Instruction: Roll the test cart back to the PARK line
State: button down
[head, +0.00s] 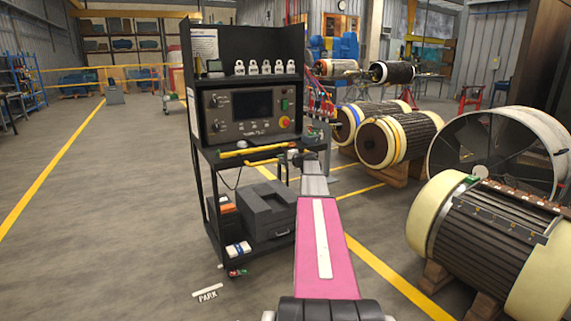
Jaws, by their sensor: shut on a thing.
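The test cart (202,190) is a black two-shelf trolley with an instrument panel (246,110) and a dark upright back board. It stands upright on the grey floor ahead of me. A yellow handle (262,161) runs along its near edge. My gripper (293,155) is at the right end of this handle and shut on it; the fingertips are small and partly hidden by my pink arm. The PARK line (207,290) is a short white floor mark with lettering, nearer to me than the cart and left of my arm. The cart's near caster (237,272) is beyond it to the right.
Large rotors (490,235) on wooden blocks stand at the right, with more rotors (398,138) behind. A yellow floor line (395,285) runs between them and the cart. Open floor (100,220) lies at the left. Coloured leads (320,100) hang at the cart's right side.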

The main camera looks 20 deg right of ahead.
jog(key=shift+w+r, duration=0.1)
jog(key=shift+w, duration=0.8)
jog(key=c, duration=1)
grip_release()
jog(key=v, duration=1.1)
